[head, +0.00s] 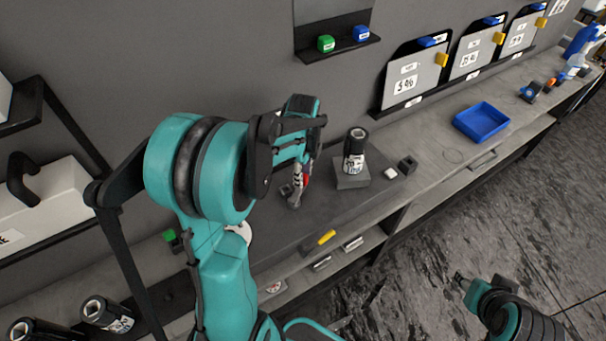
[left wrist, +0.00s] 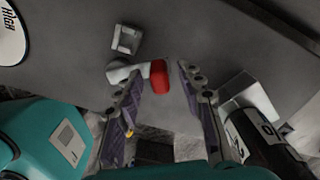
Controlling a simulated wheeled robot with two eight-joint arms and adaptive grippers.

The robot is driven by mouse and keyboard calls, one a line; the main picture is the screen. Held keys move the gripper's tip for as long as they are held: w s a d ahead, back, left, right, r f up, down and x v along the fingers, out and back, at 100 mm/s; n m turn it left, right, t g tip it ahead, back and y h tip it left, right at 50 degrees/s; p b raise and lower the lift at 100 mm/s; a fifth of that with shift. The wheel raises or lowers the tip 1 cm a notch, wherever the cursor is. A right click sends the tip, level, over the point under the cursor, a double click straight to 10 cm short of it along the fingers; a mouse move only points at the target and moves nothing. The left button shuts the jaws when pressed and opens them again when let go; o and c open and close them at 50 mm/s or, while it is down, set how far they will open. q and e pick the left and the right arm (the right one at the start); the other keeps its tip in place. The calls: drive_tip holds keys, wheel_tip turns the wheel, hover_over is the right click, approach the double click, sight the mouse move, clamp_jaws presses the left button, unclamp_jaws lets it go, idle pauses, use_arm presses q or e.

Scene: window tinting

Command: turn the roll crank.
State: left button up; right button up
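The crank shows in the left wrist view as a pale arm (left wrist: 122,71) ending in a red knob (left wrist: 158,76). In the head view, a bit of red knob (head: 306,181) shows beside my left gripper (head: 298,190). In the left wrist view, my left gripper (left wrist: 158,72) is open, with the red knob between its fingertips and a gap on the right side. A dark labelled roll (head: 356,144) stands upright on a grey block (head: 351,178), right of my left gripper. My right gripper (head: 460,281) is at the lower right, over the floor, too small to read.
A small squarish grey part (left wrist: 127,39) lies near the crank. A yellow-handled tool (head: 326,237), a white piece (head: 390,173) and a dark cube (head: 407,165) are on the bench. A blue tray (head: 481,122) is farther right. Several dark rolls (head: 107,316) are at lower left.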

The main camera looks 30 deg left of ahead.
use_arm(q)
wheel_tip(320, 180, up, 12)
idle(0.6)
idle(0.8)
